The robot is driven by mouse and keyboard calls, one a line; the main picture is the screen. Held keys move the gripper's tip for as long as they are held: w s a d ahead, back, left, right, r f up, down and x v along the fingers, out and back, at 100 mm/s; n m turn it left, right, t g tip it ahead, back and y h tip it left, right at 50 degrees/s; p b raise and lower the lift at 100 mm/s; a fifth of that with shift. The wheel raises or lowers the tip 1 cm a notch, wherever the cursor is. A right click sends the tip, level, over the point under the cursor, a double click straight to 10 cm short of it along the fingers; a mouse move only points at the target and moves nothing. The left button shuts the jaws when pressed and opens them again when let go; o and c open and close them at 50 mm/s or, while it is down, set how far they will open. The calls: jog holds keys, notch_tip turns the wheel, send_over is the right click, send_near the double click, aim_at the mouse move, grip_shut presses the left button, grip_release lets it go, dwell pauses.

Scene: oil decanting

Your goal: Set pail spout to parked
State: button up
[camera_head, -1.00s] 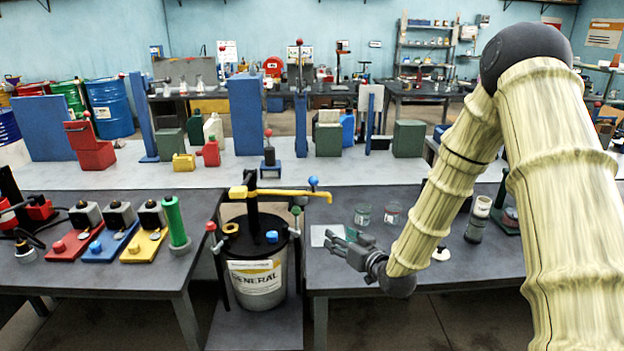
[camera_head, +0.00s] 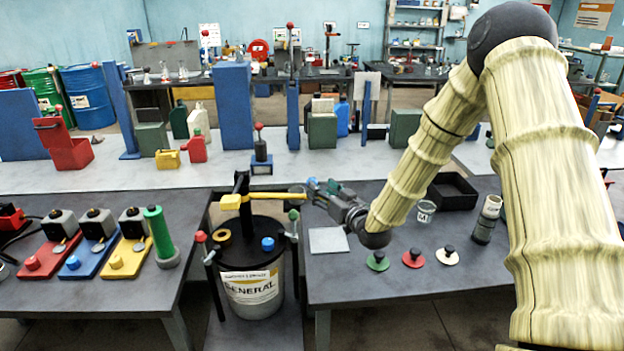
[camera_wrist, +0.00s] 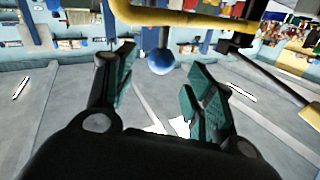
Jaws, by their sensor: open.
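A blue round knob at the spout's outer end shows in the wrist view (camera_wrist: 160,62), below the yellow pipe (camera_wrist: 175,18). My gripper (camera_head: 318,188) is at the outer end of the spout. In the wrist view my gripper (camera_wrist: 163,82) is open, with the knob between or just beyond its two green-padded fingers. I cannot tell whether they touch it.
Red, blue and yellow stations (camera_head: 92,252) and a green cylinder (camera_head: 160,236) stand on the left table. The right table holds a pale square sheet (camera_head: 328,241), a black tray (camera_head: 452,190), a glass jar (camera_head: 425,211) and small knobbed discs (camera_head: 413,258).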

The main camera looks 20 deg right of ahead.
aim_at(315, 180)
jog(key=p+x, duration=0.1)
jog(key=x, duration=0.3)
jog(key=shift+w+r, duration=0.1)
jog(key=shift+w, duration=0.25)
jog(key=shift+w+a+p, duration=0.2)
jog(key=shift+w+p, duration=0.1)
jog(key=shift+w, duration=0.3)
jog(key=shift+c, duration=0.2)
grip_shut()
